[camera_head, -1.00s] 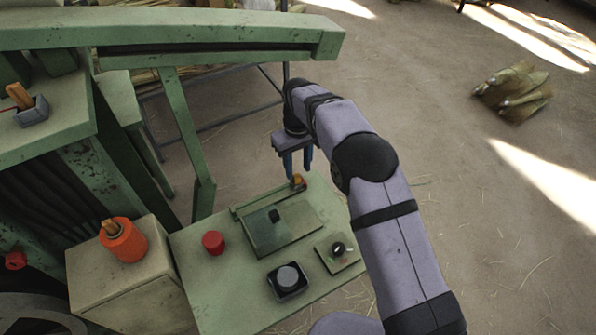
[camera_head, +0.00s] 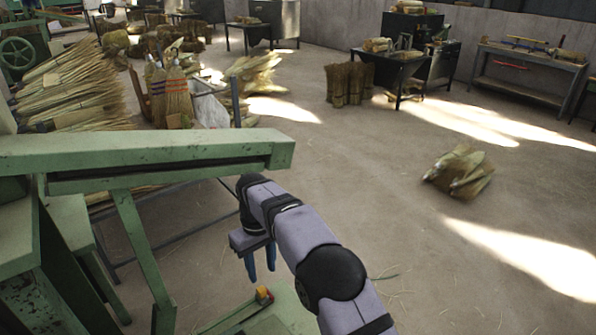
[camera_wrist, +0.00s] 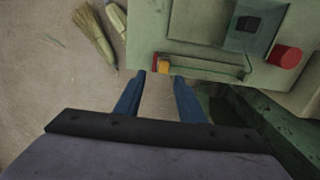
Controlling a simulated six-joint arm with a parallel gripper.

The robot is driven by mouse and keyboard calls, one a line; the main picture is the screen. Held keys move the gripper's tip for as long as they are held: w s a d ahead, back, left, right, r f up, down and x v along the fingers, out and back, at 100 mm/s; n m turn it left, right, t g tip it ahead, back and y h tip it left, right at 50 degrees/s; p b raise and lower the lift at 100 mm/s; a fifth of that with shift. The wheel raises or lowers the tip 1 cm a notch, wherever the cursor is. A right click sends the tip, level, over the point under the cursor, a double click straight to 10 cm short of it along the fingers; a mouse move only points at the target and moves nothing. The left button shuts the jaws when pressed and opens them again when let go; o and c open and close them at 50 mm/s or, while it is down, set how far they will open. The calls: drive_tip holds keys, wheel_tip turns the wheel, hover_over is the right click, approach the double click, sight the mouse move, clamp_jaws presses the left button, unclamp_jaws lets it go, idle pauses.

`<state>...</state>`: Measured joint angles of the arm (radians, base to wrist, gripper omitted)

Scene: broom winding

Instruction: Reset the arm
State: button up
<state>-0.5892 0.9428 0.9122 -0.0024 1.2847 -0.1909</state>
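My gripper (camera_head: 262,274) hangs from the bent arm with its two blue fingers pointing down, above the green control table (camera_head: 292,318). In the wrist view the fingers (camera_wrist: 160,75) are apart with nothing between them. A small lever with an orange knob (camera_head: 264,295) sits at the table's edge just below the fingertips. The knob also shows in the wrist view (camera_wrist: 164,67), just beyond the fingertips; I cannot tell whether they touch it. A red button (camera_wrist: 286,56) and a dark switch on a grey plate (camera_wrist: 247,24) show on the table.
A green machine beam (camera_head: 150,152) runs left of the arm, close to the wrist. Broom straw (camera_head: 75,90) and finished brooms (camera_head: 178,95) stand behind it. A straw bundle (camera_head: 462,172) lies on the floor at right. Workbenches (camera_head: 525,75) line the back. The floor right of the arm is mostly clear.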

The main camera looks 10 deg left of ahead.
drive_tip(key=s+d+r+m, duration=0.2)
drive_tip(key=s+d, duration=0.1)
drive_tip(key=d, duration=0.7)
drive_tip(key=s+d+r+m, duration=0.1)
drive_tip(key=s+d+m, duration=0.25)
drive_tip(key=d, duration=0.65)
drive_tip(key=s+d+f+m, duration=0.1)
drive_tip(key=s+d, duration=0.4)
drive_tip(key=s, duration=0.4)
drive_tip(key=s+d+f+m, duration=0.2)
drive_tip(key=s+d, duration=0.4)
drive_tip(key=s, duration=0.3)
drive_tip(key=shift+s+d, duration=0.15)
drive_tip(key=shift+m, duration=0.25)
idle(0.5)
